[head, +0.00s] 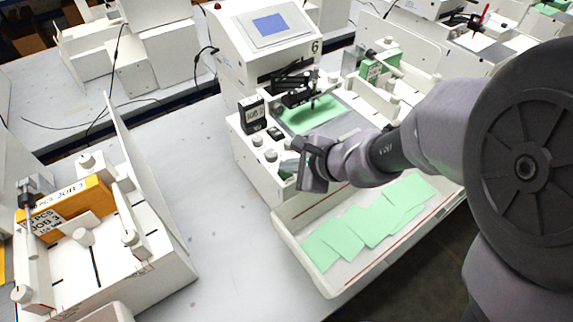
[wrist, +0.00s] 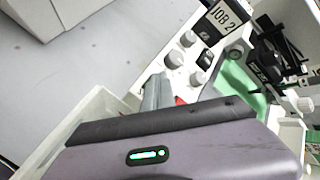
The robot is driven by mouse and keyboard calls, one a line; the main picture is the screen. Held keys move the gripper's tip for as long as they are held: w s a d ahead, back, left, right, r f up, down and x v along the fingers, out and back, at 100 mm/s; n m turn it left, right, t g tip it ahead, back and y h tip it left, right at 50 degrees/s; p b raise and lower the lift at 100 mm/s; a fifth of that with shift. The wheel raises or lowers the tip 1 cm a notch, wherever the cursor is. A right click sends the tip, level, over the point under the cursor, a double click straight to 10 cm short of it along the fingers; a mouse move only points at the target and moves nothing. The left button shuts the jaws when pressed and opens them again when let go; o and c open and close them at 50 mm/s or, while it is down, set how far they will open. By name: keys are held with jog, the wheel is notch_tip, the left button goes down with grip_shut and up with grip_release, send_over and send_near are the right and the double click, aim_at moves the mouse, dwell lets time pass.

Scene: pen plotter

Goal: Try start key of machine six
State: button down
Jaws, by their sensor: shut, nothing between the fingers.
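Machine six (head: 230,50) is a white plotter with a screen on top and a "6" on its front. Its front-left panel carries white round knobs (head: 257,141), which also show in the wrist view (wrist: 174,58), and a small dark switch (head: 275,133). My gripper (head: 293,160) is shut and empty over the panel's front end. In the wrist view its fingertips (wrist: 158,88) are beside a small red part (wrist: 180,100), mostly hidden. I cannot tell which control is the start key.
A white tray (head: 330,291) with several green sheets (head: 368,225) lies in front of the machine, under my arm. A black pen carriage (head: 295,92) is over a green sheet. Another white unit with an orange box (head: 70,205) stands left. The grey table between is clear.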

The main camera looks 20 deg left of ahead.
aim_at(288, 175)
jog(key=shift+r, duration=0.1)
jog(key=shift+r+p, duration=0.6)
jog(key=shift+r, duration=0.1)
notch_tip(288, 175, up, 5)
jog(key=p, duration=0.4)
jog(key=shift+r, duration=0.1)
dwell(0.4)
